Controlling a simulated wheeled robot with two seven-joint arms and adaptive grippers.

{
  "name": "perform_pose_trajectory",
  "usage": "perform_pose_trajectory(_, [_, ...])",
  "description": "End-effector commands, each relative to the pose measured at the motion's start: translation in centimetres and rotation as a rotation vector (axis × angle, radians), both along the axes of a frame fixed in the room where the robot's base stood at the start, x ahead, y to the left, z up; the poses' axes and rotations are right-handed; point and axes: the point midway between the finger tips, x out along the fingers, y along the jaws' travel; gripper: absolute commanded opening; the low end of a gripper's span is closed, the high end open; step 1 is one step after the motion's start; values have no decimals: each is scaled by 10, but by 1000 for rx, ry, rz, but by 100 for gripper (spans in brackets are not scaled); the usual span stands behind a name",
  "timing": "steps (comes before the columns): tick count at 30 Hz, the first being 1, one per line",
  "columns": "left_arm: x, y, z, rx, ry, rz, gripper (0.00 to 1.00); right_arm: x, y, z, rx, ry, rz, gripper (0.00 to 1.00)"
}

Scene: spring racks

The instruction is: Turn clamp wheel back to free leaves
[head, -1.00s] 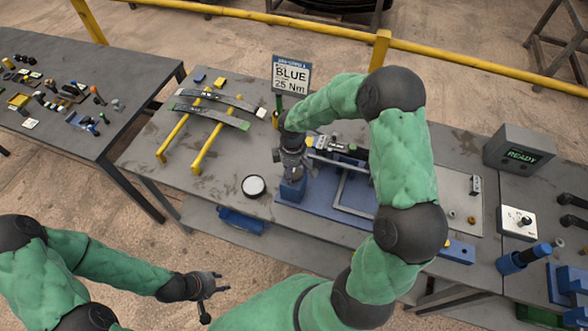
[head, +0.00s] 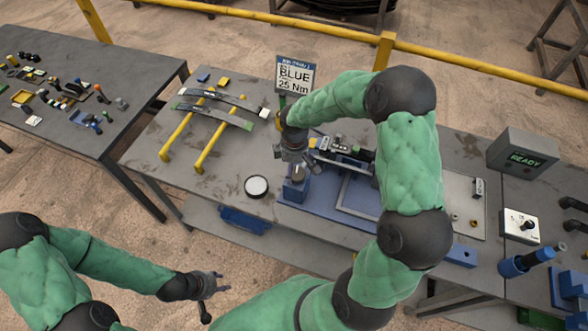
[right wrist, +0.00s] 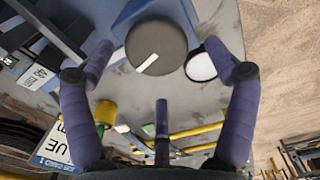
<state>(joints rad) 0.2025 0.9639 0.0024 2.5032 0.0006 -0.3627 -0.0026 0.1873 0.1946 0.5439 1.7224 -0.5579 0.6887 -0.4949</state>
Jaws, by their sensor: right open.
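The clamp wheel (right wrist: 156,47) is a dark round knob with a white mark, on the blue clamp block (right wrist: 191,12) in the right wrist view. In the head view the block (head: 293,193) stands at the left end of the blue fixture. My right gripper (head: 297,168) is above the wheel. Its fingers (right wrist: 160,68) are spread to either side of the wheel, open and apart from it. Two dark curved leaves (head: 222,117) lie across yellow rails. A dark bar-like part (head: 338,147) sits on the fixture, partly hidden by my arm. My left gripper (head: 216,283) is open and empty, in front of the bench.
A sign (head: 295,75) reads BLUE 25 Nm. A white round disc (head: 257,186) lies left of the clamp block. A box (head: 524,153) displays READY at right. Another table (head: 80,135) at left holds small parts. Bare bench lies around the disc.

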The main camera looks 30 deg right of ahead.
Motion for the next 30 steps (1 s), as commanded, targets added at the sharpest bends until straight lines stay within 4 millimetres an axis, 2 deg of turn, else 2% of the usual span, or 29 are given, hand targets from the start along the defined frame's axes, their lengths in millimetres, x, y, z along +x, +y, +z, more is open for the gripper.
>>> perform_pose_trajectory(3, [0, 0, 0, 0, 0, 0, 40, 2, 1, 26, -1, -6, 1, 87])
perform_pose_trajectory(9, [0, 0, 0, 0, 0, 0, 40, 2, 2, 65, 0, -6, 2, 87])
perform_pose_trajectory(15, [0, 0, 0, 0, 0, 0, 40, 2, 3, 91, 0, -5, 2, 87])
perform_pose_trajectory(21, [0, 0, 0, 0, 0, 0, 40, 2, 2, 100, 1, -4, 2, 87])
perform_pose_trajectory(30, [0, 0, 0, 0, 0, 0, 40, 1, 2, 100, 1, -4, -3, 87])
